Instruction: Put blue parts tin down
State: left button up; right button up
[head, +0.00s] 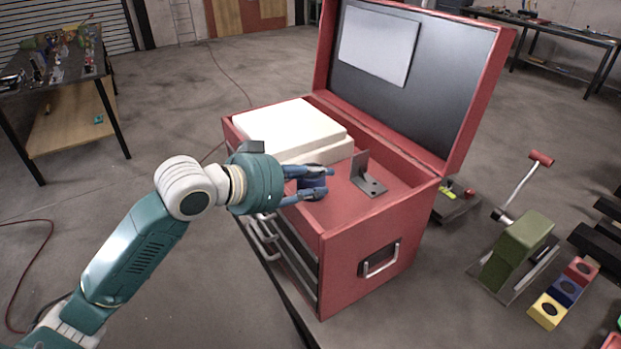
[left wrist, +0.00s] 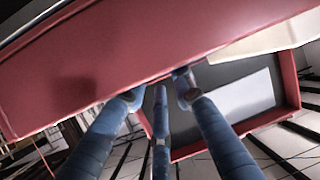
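My left gripper (head: 328,184) reaches over the red top of the tool chest (head: 350,238), beside a white slab (head: 295,128) and a grey bracket (head: 367,180). In the left wrist view my left gripper (left wrist: 158,88) has its blue fingers apart, and no tin shows between them. In the head view a dark blue patch shows between the fingers; I cannot tell whether it is a finger or a tin. A small blue block with a dark round spot (head: 568,290) sits at the right, between a yellow and a red one; I cannot tell whether it is the tin. My right gripper is out of view.
The chest's raised lid (head: 412,75) stands behind its top. A green press-like tool with a red-knobbed lever (head: 518,245) stands at the right. A cluttered table (head: 65,70) is at the far left. The floor between is mostly clear.

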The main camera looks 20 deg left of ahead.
pick_arm(q)
jog(key=b+v, duration=0.4)
jog(key=v, duration=0.8)
dwell(0.4)
